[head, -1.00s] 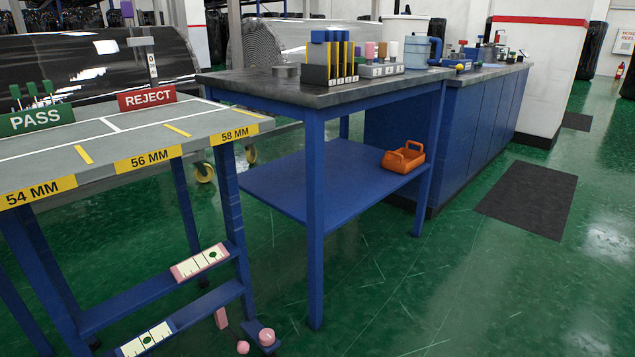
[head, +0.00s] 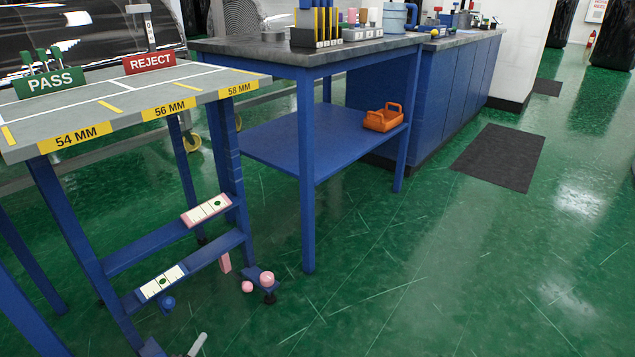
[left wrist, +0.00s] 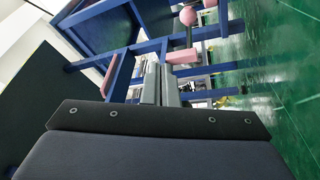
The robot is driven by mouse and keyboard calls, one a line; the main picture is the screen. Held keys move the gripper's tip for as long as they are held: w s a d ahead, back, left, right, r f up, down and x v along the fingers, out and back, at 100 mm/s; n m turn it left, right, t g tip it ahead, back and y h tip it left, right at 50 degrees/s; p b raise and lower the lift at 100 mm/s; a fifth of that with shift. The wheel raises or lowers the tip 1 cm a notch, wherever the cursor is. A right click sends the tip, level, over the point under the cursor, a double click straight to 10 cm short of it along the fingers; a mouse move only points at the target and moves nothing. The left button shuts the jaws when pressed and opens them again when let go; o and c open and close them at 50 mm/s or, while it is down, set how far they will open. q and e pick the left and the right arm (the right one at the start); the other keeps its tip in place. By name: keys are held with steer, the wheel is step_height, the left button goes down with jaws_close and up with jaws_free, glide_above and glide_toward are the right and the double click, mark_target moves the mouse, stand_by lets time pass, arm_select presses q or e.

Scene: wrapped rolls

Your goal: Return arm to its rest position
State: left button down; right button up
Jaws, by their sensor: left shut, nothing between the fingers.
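My left gripper (left wrist: 158,84) shows in the left wrist view as two grey fingers close together, shut and empty. Beyond them are blue table legs and several pink pieces, apart from the fingers as far as I can tell. In the head view only a small light grey piece shows at the bottom edge, left of centre, and it looks like part of my left gripper (head: 198,345). The rest of that arm is out of the picture. My right gripper is not in view.
The grey sorting table (head: 120,98) stands at left with PASS (head: 50,83) and REJECT (head: 149,63) signs. Pink pieces (head: 267,278) sit low by its legs. A blue workbench (head: 307,180) holds an orange carrier (head: 383,118) on its shelf.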

arm_select(q)
steer(key=s+d+r+m+g+h+p, duration=0.1)
steer(key=d+r+m+g+h, duration=0.25)
steer(key=r, duration=0.65)
steer(key=s+d+r+m+g+h, duration=0.1)
steer(key=s+d+r+m+g, duration=0.2)
steer(key=r+g, duration=0.45)
steer(key=d+r+m+g+h+p, duration=0.1)
steer(key=d+r+m+g+h, duration=0.3)
steer(key=r, duration=0.7)
steer(key=s+d+r+g+y, duration=0.1)
steer(key=s+d+r+y, duration=0.3)
steer(key=s+r+y, duration=0.55)
steer(key=s+a+r+n+t+y+p, duration=0.1)
steer(key=s+r+n+t+y+p, duration=0.15)
steer(key=s, duration=1.55)
step_height(320, 180, up, 39)
steer(key=p, duration=3.7)
steer(key=shift+f+n+y+p, duration=0.2)
steer(key=shift+n+y+p, duration=0.15)
steer(key=shift+n, duration=0.05)
steer(key=shift+a, duration=0.1)
